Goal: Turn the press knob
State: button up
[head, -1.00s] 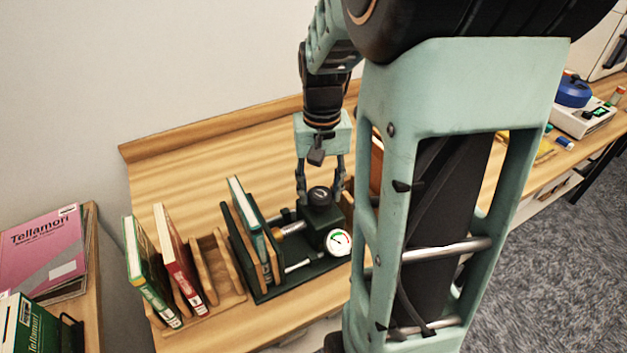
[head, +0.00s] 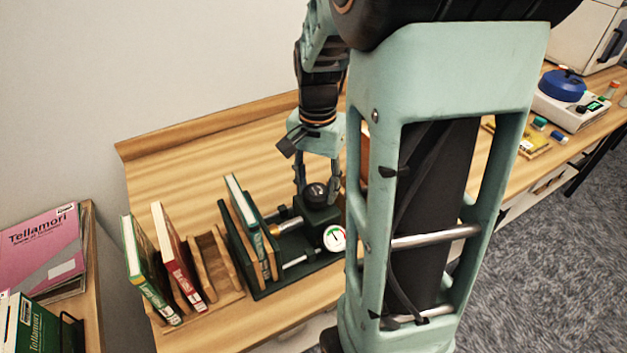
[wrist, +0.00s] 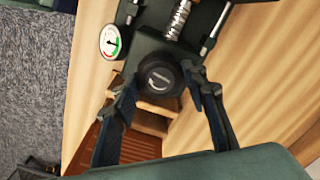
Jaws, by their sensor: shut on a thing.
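The press knob (head: 316,191) is a dark round cap on top of the dark green block of the book press (head: 300,270). In the wrist view the knob (wrist: 160,78) shows a pale curved arrow mark. My gripper (wrist: 160,88) has one finger on each side of the knob, shut on it. In the head view my gripper (head: 317,187) reaches down onto the knob from above. The press holds upright books (head: 249,224) between its boards. A pressure gauge (head: 335,238) with a green and red band sits at the front of the block.
A wooden rack (head: 215,262) with a green book (head: 150,275) and a red book (head: 178,260) stands left of the press. A pink book (head: 42,245) lies on a lower left surface. My own arm hides the bench right of the press.

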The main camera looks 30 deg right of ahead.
aim_at(317, 190)
dwell(0.3)
jog(key=o, duration=1.2)
jog(key=shift+c, duration=0.2)
notch_tip(317, 190, up, 12)
